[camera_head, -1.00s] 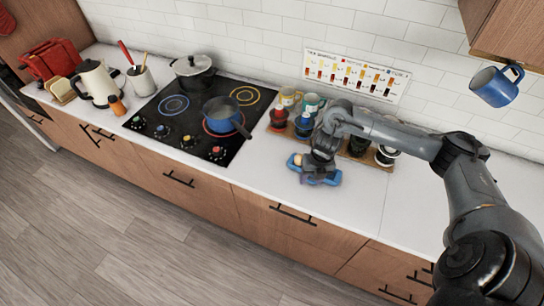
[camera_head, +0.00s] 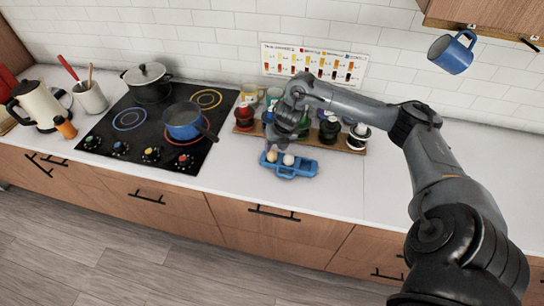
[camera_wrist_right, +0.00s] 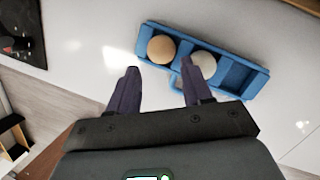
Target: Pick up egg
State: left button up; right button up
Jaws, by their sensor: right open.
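A blue egg carton (camera_head: 306,171) lies on the white counter in front of the spice rack. It holds a brown egg (camera_head: 271,156) and a paler egg (camera_head: 288,160) in its left part; its right part is empty. In the right wrist view the brown egg (camera_wrist_right: 161,49) and the whitish egg (camera_wrist_right: 204,62) sit side by side in the carton (camera_wrist_right: 240,78). My right gripper (camera_wrist_right: 160,78) is open and empty, with its fingers apart on the near side of the eggs. In the head view it hangs just above and behind the eggs. My left gripper is out of view.
A wooden rack (camera_head: 348,147) with several jars and mugs stands right behind the carton. The cooktop (camera_head: 150,125) with a blue pan (camera_head: 184,121) and a pot (camera_head: 148,82) is to the left. The counter right of the carton is clear.

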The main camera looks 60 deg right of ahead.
aim_at(273, 152)
jog(key=shift+x, duration=2.65)
jog(key=shift+d, duration=0.2)
jog(key=shift+r, duration=0.1)
jog(key=c, duration=0.3)
